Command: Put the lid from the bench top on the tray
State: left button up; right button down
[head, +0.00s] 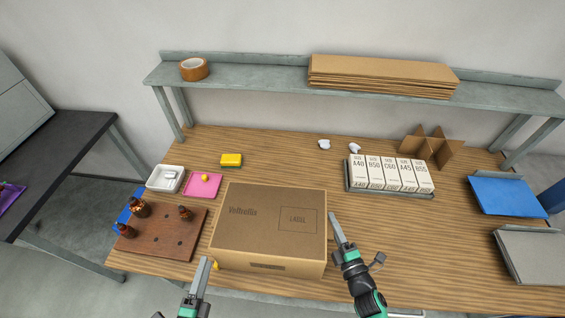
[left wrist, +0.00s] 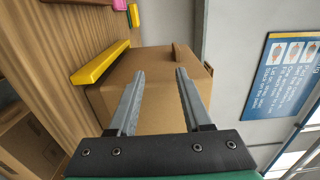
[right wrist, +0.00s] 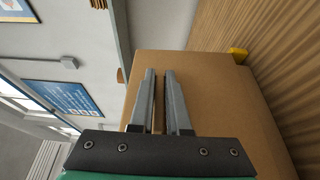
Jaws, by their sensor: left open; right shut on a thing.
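A large brown cardboard lid (head: 262,212) with printed lettering forms the top of a box shape on the front middle of the bench. I cannot make out a separate tray under it. My right gripper (head: 334,216) is at its right side; in the right wrist view its fingers (right wrist: 160,75) are nearly together with a thin strip of brown cardboard between them. My left gripper (head: 205,260) is open and empty off the front left corner. In the left wrist view the cardboard (left wrist: 150,85) lies beyond its spread fingers (left wrist: 155,75).
A brown board (head: 165,235) with small amber bottles, a white dish (head: 165,188) and a pink mat (head: 203,194) lie left. A yellow sponge (head: 231,160) lies behind. A grey rack (head: 388,192) of white boxes stands at right. A shelf (head: 250,70) spans the back.

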jog(key=shift+r, duration=0.15)
pick_arm(q)
jog(key=shift+s, duration=0.45)
pick_arm(e)
jog(key=c, duration=0.8)
grip_release()
jog(key=shift+s, duration=0.2)
pick_arm(q)
notch_tip(320, 180, up, 4)
jog(key=p, duration=0.4)
pick_arm(e)
jog(key=v, duration=1.1)
jog(key=shift+d, duration=0.15)
